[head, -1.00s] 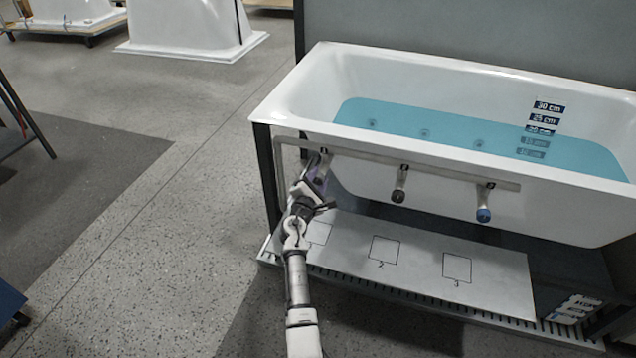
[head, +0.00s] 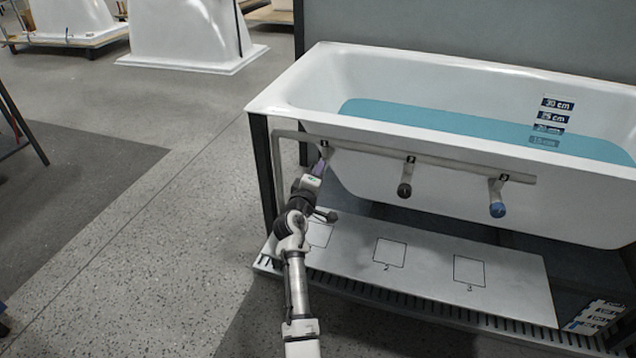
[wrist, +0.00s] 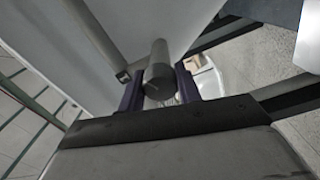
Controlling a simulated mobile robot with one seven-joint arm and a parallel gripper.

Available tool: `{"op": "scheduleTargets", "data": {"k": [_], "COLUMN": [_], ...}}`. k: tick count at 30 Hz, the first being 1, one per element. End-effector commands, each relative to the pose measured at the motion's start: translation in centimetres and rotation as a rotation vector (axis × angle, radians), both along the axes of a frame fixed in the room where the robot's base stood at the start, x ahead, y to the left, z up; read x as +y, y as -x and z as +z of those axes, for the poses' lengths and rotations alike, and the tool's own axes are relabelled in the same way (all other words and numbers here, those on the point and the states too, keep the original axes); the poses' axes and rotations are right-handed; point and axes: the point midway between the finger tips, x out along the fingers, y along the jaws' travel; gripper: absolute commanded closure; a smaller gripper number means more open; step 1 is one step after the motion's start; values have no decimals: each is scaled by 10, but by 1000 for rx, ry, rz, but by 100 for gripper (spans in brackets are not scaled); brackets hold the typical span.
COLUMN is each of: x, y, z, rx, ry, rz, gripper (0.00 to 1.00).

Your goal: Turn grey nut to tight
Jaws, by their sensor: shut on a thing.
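The grey nut (wrist: 158,92) is a round grey cap on the end of a short grey pipe stub in the wrist view. My gripper (wrist: 158,86) has a purple finger on each side of it and is shut on it. A thin light line shows on the nut's face. In the head view my gripper (head: 319,168) is at the leftmost outlet, marked 1, on the rail along the tub's front; the nut is mostly hidden there. How tight the nut is cannot be told.
A dark nut (head: 404,191) on outlet 2 and a blue nut (head: 497,210) on outlet 3 hang from the rail (head: 440,165) to the right. The white bathtub (head: 400,90) holds blue water. A board (head: 430,262) with numbered squares lies below.

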Motion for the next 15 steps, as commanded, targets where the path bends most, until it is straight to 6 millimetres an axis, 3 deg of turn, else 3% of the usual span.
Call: {"op": "scheduleTargets", "data": {"k": [15], "x": [0], "y": [0], "z": [-3], "rx": [-113], "ry": [-353], "rz": [-2], "gripper": [89]}}
